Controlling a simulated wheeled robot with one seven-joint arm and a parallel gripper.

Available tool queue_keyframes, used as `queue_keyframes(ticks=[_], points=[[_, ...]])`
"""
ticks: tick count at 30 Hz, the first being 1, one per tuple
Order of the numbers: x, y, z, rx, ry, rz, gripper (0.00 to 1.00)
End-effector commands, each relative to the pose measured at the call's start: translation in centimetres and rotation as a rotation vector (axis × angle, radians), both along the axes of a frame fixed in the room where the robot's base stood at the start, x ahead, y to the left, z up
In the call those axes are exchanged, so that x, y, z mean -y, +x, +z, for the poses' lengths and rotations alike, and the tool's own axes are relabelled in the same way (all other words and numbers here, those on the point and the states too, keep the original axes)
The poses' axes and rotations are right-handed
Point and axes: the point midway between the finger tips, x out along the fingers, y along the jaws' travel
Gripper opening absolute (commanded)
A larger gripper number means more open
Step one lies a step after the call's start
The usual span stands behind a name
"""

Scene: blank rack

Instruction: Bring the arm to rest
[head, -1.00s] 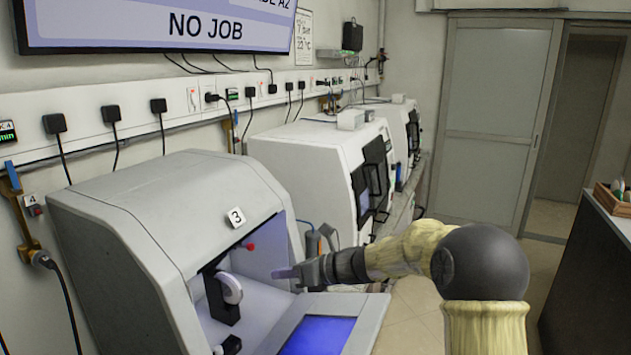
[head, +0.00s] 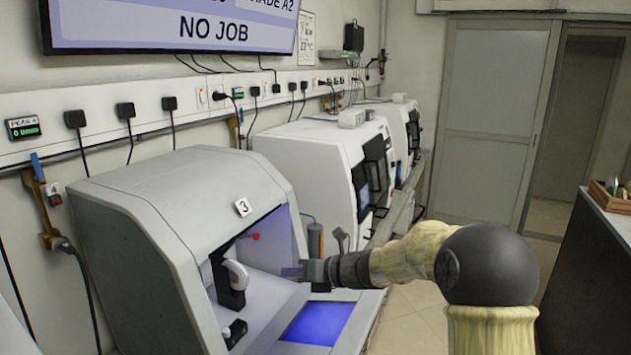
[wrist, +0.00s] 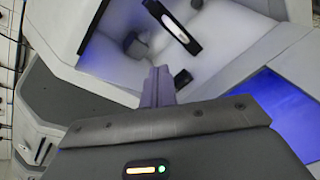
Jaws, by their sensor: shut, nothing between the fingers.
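My gripper (head: 290,271) is at the end of my arm, in front of the open chamber of the grey machine marked 3 (head: 150,200). Its fingers are together with nothing between them. In the wrist view the shut fingers (wrist: 158,85) point toward the lit chamber. My arm reaches in from the right, its sleeved links roughly level. Inside the chamber a black holder with a white rounded part (head: 235,275) stands upright. It also shows in the wrist view as a black and white piece (wrist: 175,25).
A blue-lit panel (head: 320,322) lies at the machine's front, just below my gripper. More white machines (head: 315,165) stand behind along the wall. A dark counter (head: 590,270) with a wooden box (head: 610,198) is at the right. Floor shows between.

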Motion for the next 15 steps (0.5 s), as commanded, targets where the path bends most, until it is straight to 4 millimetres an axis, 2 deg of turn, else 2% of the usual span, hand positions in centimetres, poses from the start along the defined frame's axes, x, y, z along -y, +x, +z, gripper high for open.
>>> queue_keyframes(ticks=[8, 11, 15], points=[[2.9, 0.4, -0.3, -0.248, 0.110, -0.326, 0.00], [4.9, 0.1, -0.7, -0.379, 0.183, -0.505, 0.00], [8.7, -1.4, -2.1, -0.626, 0.347, -0.852, 0.00]])
